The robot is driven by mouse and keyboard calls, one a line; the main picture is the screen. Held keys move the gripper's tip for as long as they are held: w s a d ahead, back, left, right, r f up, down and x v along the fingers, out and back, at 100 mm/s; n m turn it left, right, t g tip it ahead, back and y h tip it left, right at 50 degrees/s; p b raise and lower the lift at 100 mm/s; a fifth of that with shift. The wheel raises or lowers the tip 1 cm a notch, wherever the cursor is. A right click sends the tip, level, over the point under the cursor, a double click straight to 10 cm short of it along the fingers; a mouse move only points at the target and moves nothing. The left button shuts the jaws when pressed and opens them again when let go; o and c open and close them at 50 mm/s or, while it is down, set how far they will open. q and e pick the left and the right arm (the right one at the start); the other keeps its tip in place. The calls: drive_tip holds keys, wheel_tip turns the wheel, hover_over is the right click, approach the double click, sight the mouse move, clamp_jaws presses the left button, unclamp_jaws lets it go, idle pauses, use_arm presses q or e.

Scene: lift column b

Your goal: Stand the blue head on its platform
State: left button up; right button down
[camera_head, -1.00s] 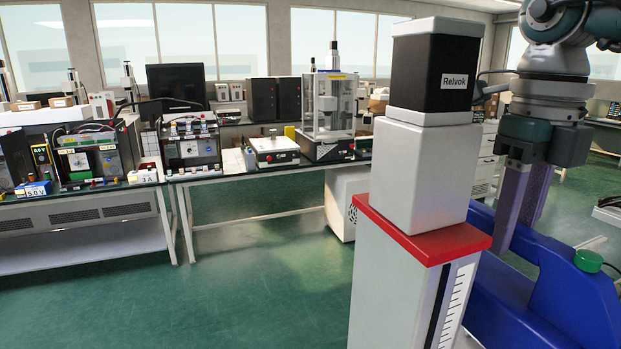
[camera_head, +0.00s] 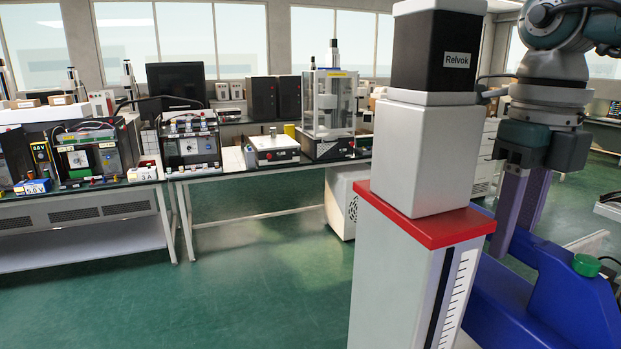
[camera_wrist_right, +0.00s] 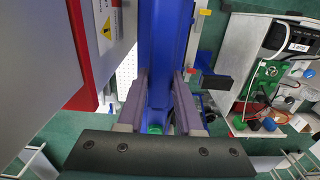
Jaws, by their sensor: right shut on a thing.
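The blue head (camera_head: 565,292) is a large blue body with a green knob (camera_head: 586,265) at the lower right of the head view. My right gripper (camera_head: 518,225) points down and is shut on it. In the right wrist view, the two fingers (camera_wrist_right: 160,95) flank the blue head (camera_wrist_right: 165,55). The grip contact is partly hidden in the head view. Left of the head stands a white column with a red plate (camera_head: 425,215), a white block and a black box marked "Relvok" (camera_head: 438,52). I cannot tell which surface is the head's platform. My left gripper is out of view.
The column's red edge (camera_wrist_right: 95,92) is close to the gripper's left in the wrist view. A bench (camera_head: 265,170) with instruments runs along the back. A white cabinet (camera_head: 343,203) stands behind the column. The green floor at front left is clear.

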sight(498, 280)
drive_tip(key=shift+w+f+b, duration=0.1)
drive_tip(key=shift+f+b, duration=0.2)
drive_tip(key=shift+b, duration=0.05)
drive_tip(key=shift+f+b, duration=0.75)
drive_tip(key=shift+f, duration=0.4)
idle(0.8)
drive_tip(key=shift+f+b, duration=0.2)
drive_tip(key=shift+b, duration=0.2)
drive_tip(key=shift+f+b, duration=0.45)
drive_tip(key=shift+f, duration=0.1)
idle(1.1)
